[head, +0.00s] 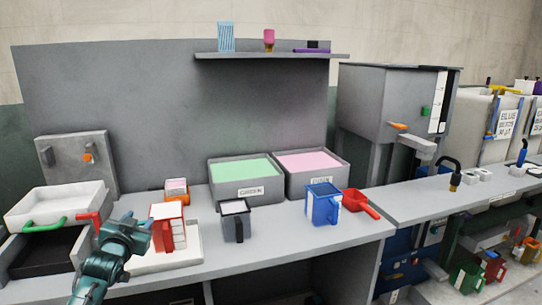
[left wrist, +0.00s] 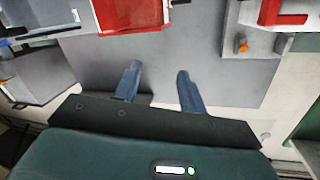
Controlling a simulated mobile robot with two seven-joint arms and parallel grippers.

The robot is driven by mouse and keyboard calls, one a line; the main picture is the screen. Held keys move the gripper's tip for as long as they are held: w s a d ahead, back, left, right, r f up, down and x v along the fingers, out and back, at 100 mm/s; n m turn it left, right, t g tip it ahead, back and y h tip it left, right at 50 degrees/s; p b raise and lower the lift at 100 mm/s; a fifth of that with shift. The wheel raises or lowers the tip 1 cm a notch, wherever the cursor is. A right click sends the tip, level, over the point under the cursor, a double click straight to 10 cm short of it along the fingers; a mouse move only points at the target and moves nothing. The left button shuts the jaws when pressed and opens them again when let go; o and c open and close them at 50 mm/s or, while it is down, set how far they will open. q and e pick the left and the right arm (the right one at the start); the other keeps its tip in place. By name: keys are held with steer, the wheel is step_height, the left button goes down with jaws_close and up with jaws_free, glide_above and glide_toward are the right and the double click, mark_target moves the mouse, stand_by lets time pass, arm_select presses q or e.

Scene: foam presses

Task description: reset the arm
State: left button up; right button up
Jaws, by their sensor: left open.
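My left arm comes in from the lower left in the head view. Its teal gripper (head: 138,226) is above the worktop, just left of a red jug (head: 170,234). In the left wrist view the two blue-grey fingers of the gripper (left wrist: 158,82) stand apart with nothing between them. A red object (left wrist: 130,14) lies beyond the fingertips in that view, apart from them. My right arm and gripper are not in view.
The worktop (head: 285,245) holds a dark grey jug (head: 236,222), a blue jug (head: 322,204), a red scoop (head: 358,203), a green-filled bin (head: 245,192) and a pink-filled bin (head: 318,186). A white tray (head: 60,205) with a green handle stands left. A shelf (head: 272,56) hangs above.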

arm_select(q)
steer(key=s+d+f+m+g+h, duration=0.1)
steer(key=s+d+f, duration=0.2)
steer(key=s+f, duration=0.15)
steer(key=s+d+f+g+h, duration=0.1)
steer(key=s+d+f, duration=0.2)
steer(key=f, duration=0.3)
steer(key=s+d+f+g+h, duration=0.1)
steer(key=s+d+f, duration=0.3)
steer(key=s, duration=0.6)
steer(key=s+d+f+g+h, duration=0.1)
steer(key=s+d+f, duration=0.4)
steer(key=s, duration=0.5)
steer(key=s+d+f+g, duration=0.2)
steer(key=s+d+f, duration=0.2)
steer(key=s, duration=0.7)
steer(key=shift+d+f+n+h, duration=0.15)
steer(key=shift+d+n+h, duration=0.2)
steer(key=shift+d, duration=0.2)
